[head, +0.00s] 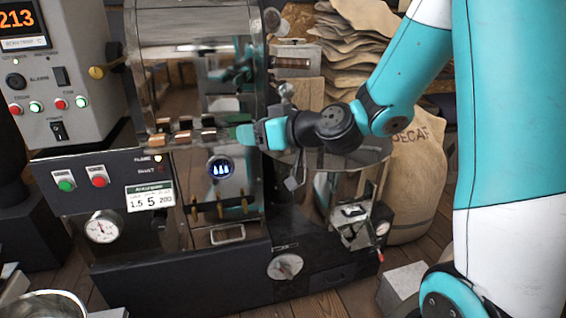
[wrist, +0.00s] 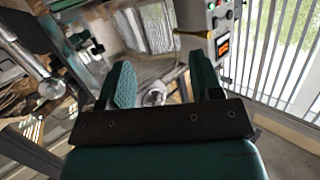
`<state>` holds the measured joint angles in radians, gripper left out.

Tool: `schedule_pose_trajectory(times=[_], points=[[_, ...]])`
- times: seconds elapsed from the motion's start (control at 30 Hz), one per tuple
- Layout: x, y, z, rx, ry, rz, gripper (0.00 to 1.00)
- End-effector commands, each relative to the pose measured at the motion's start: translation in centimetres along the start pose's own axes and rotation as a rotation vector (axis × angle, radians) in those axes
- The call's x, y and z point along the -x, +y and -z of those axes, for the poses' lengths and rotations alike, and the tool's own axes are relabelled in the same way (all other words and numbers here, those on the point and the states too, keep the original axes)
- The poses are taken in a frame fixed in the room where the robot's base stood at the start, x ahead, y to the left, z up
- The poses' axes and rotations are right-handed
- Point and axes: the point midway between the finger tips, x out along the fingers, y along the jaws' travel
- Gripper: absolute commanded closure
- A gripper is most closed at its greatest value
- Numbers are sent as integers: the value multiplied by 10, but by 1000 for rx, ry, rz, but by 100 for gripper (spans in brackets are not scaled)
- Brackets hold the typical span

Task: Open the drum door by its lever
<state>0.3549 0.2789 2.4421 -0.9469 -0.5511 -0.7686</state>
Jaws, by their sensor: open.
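The roaster's shiny metal drum front (head: 190,100) stands in the middle of the head view. I cannot tell for sure which of these is the door lever, or whether the door is shut. My gripper (head: 243,134) is open, pointing left in front of the drum front's right side. In the wrist view its two green fingers (wrist: 162,85) are apart, with a pale round part visible between them; contact cannot be told.
A panel with buttons and a gauge (head: 103,228) is below. A burlap sack (head: 415,175) and stacked sacks (head: 350,45) are behind my arm. A grey block (head: 402,283) lies at lower right.

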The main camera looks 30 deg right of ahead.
Motion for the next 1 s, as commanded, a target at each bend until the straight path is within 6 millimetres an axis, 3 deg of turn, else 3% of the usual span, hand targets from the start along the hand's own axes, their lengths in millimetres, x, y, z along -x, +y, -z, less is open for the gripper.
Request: schedule_pose_trajectory(times=[0.03, 0.2, 0.3, 0.43, 0.57, 1.0], points=[[-8, 36, -39, -5, 56, -91, 41], [2, 122, -78, 13, 203, -365, 41], [12, 152, -92, 20, 242, -473, 41], [18, 171, -96, 25, 262, -541, 41], [12, 178, -89, 27, 265, -549, 41], [-60, 219, -62, 30, 265, -543, 41]])
